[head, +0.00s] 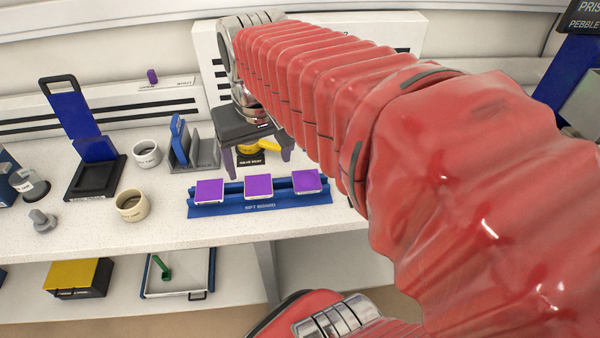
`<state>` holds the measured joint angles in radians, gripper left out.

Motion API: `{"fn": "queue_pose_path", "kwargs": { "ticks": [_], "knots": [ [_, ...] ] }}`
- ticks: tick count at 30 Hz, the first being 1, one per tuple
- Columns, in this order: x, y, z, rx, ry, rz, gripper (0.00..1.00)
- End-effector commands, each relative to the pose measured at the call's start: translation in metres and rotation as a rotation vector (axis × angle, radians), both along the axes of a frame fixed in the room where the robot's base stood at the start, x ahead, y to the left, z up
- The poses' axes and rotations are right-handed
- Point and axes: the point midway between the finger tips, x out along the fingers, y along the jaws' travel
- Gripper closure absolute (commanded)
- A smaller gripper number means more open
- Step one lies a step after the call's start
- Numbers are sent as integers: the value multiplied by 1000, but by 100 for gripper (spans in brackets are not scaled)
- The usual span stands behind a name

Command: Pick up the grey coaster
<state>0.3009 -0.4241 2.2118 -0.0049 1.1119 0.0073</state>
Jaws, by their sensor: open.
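I cannot pick out a grey coaster for certain. A grey rack (208,158) on the counter holds a blue upright piece (180,138); a grey upright part stands in it too, and I cannot tell whether that is a coaster. My gripper (257,170) points down just right of the rack, behind the blue board. Its two fingers are spread apart, with nothing visibly held. A yellow object (262,147) and a small black label show between and behind the fingers. My red-sleeved arm hides the counter to the right.
A blue board (225,208) carries purple-topped tiles (258,187) in front of my gripper. Left stand a white cup (146,154), a cream cup (131,205) and a blue-backed black stand (94,181). A lower shelf holds a yellow-lidded box (78,277) and a tray (190,283).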

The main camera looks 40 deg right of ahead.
Motion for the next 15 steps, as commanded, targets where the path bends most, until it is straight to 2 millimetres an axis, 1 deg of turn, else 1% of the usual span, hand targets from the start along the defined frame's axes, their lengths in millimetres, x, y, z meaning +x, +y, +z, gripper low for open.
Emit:
{"fn": "queue_pose_path", "kwargs": {
  "ticks": [1,9,12,15],
  "knots": [
    [4,-16,0,9,27,-39,23],
    [8,-89,0,70,156,-208,23],
    [7,-110,-1,90,188,-254,23],
    [6,-124,-2,104,210,-282,23]
  ]
}}
